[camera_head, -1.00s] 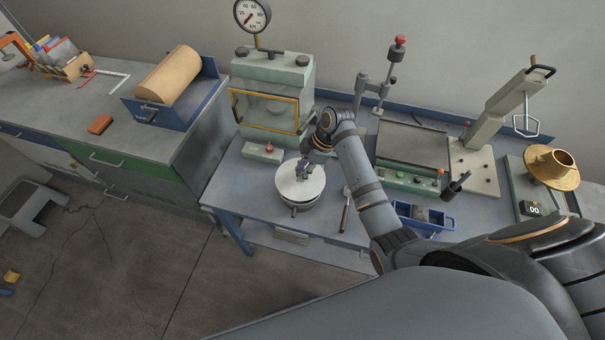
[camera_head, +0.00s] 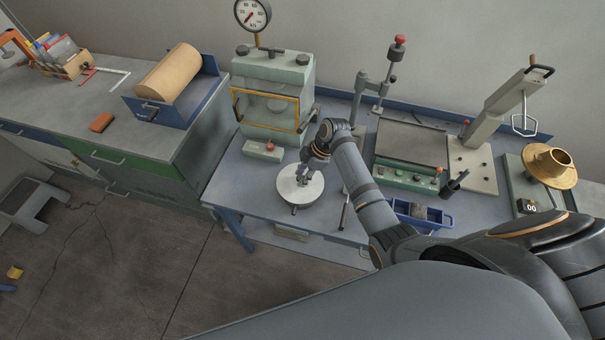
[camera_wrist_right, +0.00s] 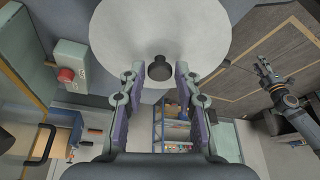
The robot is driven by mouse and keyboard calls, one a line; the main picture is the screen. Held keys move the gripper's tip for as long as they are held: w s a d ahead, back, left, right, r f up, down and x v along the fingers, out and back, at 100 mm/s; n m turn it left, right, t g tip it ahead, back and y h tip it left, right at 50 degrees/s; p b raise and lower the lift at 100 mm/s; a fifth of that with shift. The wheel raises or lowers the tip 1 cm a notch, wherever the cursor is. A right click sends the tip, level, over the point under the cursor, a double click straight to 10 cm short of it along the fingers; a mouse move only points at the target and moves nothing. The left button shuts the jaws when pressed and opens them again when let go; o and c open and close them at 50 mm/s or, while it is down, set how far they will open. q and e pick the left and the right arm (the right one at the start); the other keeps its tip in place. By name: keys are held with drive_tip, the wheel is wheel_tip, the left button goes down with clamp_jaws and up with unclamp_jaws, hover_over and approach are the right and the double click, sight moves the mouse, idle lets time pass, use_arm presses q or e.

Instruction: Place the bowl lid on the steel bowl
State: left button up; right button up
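The bowl lid (camera_head: 290,192) is a pale round disc lying level over the steel bowl's place on the bench. The bowl is almost wholly hidden under it; whether the lid is seated cannot be told. In the right wrist view the lid (camera_wrist_right: 195,35) fills the top, with its dark knob (camera_wrist_right: 160,69) between my fingertips. My right gripper (camera_head: 303,180) is above the lid's middle. In the wrist view its fingers (camera_wrist_right: 159,72) are apart, with a gap on both sides of the knob. My left gripper (camera_wrist_right: 264,68) shows small at the wrist view's right, over the floor.
A green press (camera_head: 270,85) stands behind the lid, with a red-button box (camera_head: 262,151) close by. A dark-handled tool (camera_head: 344,212) lies right of the lid. A blue bin (camera_head: 422,215) and a hot-plate unit (camera_head: 410,145) stand farther right. The bench's front edge is near.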

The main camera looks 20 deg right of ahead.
drive_tip(key=shift+o, duration=0.8)
drive_tip(key=shift+r, duration=0.3)
drive_tip(key=b+v, duration=0.2)
drive_tip(key=v, duration=1)
drive_tip(key=shift+r, duration=0.2)
drive_tip(key=shift+a, duration=0.1)
